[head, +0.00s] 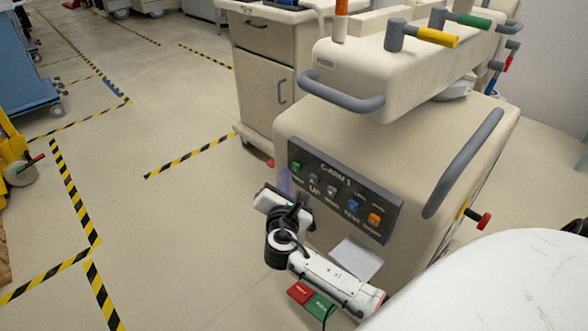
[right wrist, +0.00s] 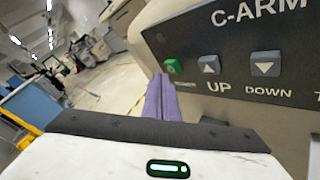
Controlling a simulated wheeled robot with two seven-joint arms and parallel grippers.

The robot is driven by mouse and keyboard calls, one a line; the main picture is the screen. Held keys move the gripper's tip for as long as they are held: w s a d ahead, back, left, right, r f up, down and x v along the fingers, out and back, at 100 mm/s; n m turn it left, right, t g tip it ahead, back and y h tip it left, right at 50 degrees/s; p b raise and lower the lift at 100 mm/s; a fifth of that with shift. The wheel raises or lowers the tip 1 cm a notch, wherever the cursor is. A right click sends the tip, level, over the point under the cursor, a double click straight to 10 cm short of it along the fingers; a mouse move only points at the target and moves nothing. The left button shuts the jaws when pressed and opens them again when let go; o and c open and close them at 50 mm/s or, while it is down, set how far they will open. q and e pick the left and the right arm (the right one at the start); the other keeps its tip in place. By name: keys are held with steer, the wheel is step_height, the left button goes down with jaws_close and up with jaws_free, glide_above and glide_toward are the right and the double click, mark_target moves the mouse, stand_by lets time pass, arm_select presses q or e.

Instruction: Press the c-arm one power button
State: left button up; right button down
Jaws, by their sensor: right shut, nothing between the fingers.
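The C-arm 1 control panel (head: 345,190) is a dark plate on the front of a beige cart. Its green button (head: 297,167) is at the left end, and it also shows in the right wrist view (right wrist: 172,66). Grey up (head: 314,180) and down (head: 331,190) buttons, a blue one and an orange one follow to the right. My right gripper (head: 286,181) is shut and empty, its purple fingers (right wrist: 160,80) close beside the green button at the panel's left edge. I cannot tell whether they touch it. My left gripper is not in view.
A grey handle (head: 342,97) juts out above the panel, and a side rail (head: 463,163) is at its right. Red (head: 300,292) and green (head: 320,305) blocks lie below my right arm. Another beige cart (head: 264,80) stands behind. Open floor with striped tape is at left.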

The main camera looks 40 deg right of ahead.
steer(key=shift+d, duration=0.15)
stand_by(0.4)
steer(key=shift+d, duration=0.6)
stand_by(0.4)
steer(key=shift+a+p, duration=0.1)
steer(key=shift+p, duration=0.2)
steer(key=shift+a, duration=0.6)
steer(key=shift+a, duration=0.1)
steer(key=shift+s+a, duration=0.15)
steer(key=shift+a, duration=1.3)
steer(key=shift+s+a, duration=0.1)
steer(key=shift+a, duration=1.35)
